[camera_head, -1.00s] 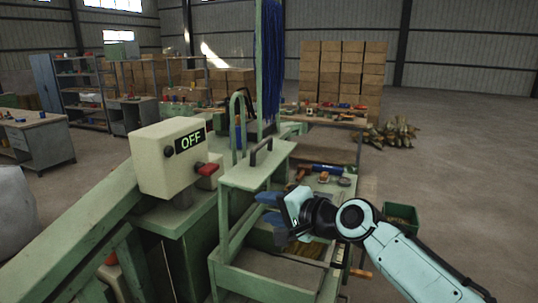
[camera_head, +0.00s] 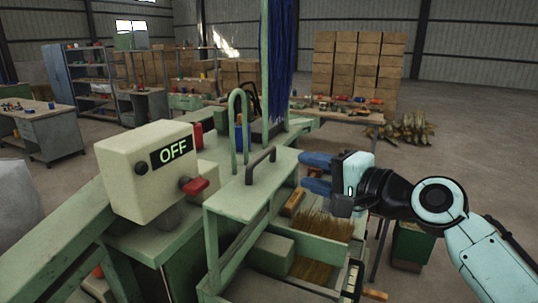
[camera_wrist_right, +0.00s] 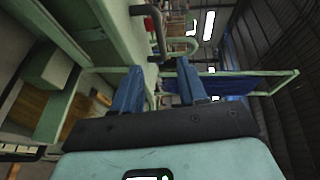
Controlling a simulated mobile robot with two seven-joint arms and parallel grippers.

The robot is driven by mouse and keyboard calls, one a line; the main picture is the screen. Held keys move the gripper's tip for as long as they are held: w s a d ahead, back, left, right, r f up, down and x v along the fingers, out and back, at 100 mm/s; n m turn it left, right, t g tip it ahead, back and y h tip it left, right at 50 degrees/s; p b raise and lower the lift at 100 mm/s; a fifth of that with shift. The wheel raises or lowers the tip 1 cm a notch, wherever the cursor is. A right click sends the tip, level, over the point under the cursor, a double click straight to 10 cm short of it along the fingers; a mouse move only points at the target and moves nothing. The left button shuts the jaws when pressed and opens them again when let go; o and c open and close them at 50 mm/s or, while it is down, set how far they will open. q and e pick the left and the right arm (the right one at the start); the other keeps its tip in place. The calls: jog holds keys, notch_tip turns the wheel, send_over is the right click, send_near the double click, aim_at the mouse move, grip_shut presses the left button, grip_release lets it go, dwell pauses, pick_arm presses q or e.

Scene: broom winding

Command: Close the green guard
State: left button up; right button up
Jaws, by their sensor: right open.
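The green guard (camera_head: 232,192) is a flat green panel on a frame, with a dark bar handle (camera_head: 261,166) on top. It stands beside the control box, in the middle of the head view. My right gripper (camera_head: 313,173) is open and empty, its two blue fingers pointing left towards the handle from the right, with a gap between. In the right wrist view, the fingers (camera_wrist_right: 160,85) are spread, and the handle (camera_wrist_right: 155,38) shows beyond them. My left gripper is out of view.
A cream control box (camera_head: 150,170) reading OFF, with a red lever (camera_head: 195,186), stands left of the guard. Bristle bundles (camera_head: 322,226) lie below my right gripper. A green upright post (camera_head: 278,70) with blue strands rises behind. Open floor lies to the right.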

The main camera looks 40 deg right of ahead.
aim_at(264, 158)
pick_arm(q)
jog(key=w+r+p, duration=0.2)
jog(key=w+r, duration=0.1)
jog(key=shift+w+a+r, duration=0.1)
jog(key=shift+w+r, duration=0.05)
pick_arm(e)
jog(key=w, duration=0.4)
jog(key=w+f, duration=0.1)
jog(key=w, duration=0.3)
jog(key=w+a, duration=0.1)
jog(key=w, duration=0.3)
jog(key=shift+w+a+f, duration=0.1)
jog(key=shift+w+f, duration=0.25)
jog(key=shift+w, duration=0.05)
jog(key=shift+s, duration=0.1)
grip_shut()
